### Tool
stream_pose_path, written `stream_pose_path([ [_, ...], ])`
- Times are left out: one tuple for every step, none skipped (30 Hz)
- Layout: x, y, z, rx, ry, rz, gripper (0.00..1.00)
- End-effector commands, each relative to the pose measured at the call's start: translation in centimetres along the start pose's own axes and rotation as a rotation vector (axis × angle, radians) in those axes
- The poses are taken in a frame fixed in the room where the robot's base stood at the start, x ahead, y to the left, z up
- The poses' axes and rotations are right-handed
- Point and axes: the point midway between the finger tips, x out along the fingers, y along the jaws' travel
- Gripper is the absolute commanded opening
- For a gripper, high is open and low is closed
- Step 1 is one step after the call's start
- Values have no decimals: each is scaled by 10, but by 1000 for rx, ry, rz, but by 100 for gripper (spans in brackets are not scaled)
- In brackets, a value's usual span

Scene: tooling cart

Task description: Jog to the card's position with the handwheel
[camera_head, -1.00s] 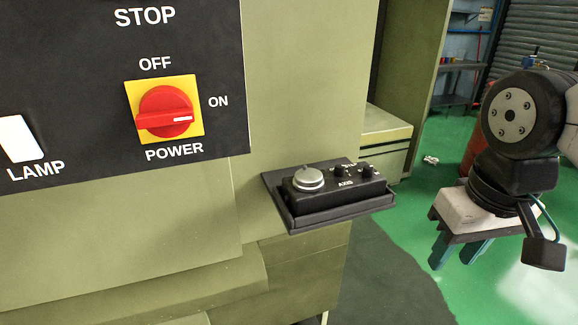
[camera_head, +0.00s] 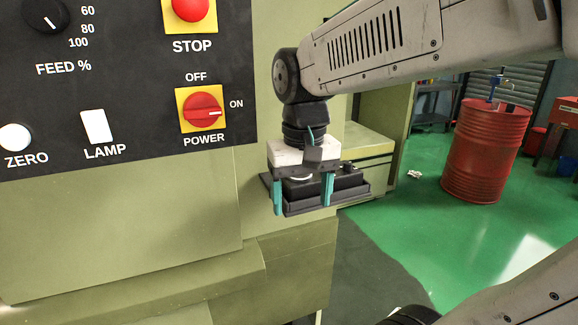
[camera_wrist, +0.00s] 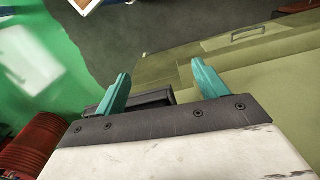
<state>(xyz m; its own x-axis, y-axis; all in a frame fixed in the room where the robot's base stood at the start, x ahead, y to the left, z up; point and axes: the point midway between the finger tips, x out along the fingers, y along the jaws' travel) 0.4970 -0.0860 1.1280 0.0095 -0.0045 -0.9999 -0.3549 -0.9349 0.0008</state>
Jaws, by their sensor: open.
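The black handwheel pendant (camera_head: 350,184) sits in its dark tray (camera_head: 300,207) on the front of the green machine. Its silver handwheel is mostly hidden behind my gripper; a pale sliver of it shows. My gripper (camera_head: 303,208) points down in front of the pendant, teal fingers apart, with nothing seen between them. In the wrist view the open fingers (camera_wrist: 160,78) show, with a dark part of the pendant or tray (camera_wrist: 150,101) behind the left finger. Whether the fingers touch the handwheel cannot be told. No card is in view.
The machine's black panel carries a red power switch (camera_head: 203,110), a stop button (camera_head: 190,8), a lamp switch (camera_head: 96,126), a zero button (camera_head: 15,137) and a feed knob (camera_head: 45,14). A red drum (camera_head: 485,150) stands on the green floor at right.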

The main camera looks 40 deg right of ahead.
Motion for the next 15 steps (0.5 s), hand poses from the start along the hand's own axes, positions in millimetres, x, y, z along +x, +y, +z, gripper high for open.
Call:
stream_pose_path([
  [-8, 8, -28, 106, -17, 3, 72],
  [-13, 13, -42, 170, -22, 4, 72],
  [-19, 19, -62, 260, -27, 6, 72],
  [-24, 24, -76, 332, -28, 7, 72],
  [-29, 29, -89, 403, -30, 8, 72],
  [-36, 35, -106, 500, -29, 8, 72],
  [-41, 39, -118, 576, -27, 8, 72],
  [-46, 42, -128, 643, -25, 8, 72],
  [-52, 45, -136, 715, -21, 7, 72],
  [-56, 46, -141, 762, -18, 7, 72],
  [-59, 47, -144, 800, -14, 5, 72],
  [-61, 47, -146, 839, -12, 5, 72],
  [-62, 47, -147, 862, -11, 5, 72],
  [-62, 47, -147, 879, -11, 5, 72],
  [-61, 46, -147, 893, -11, 5, 72],
])
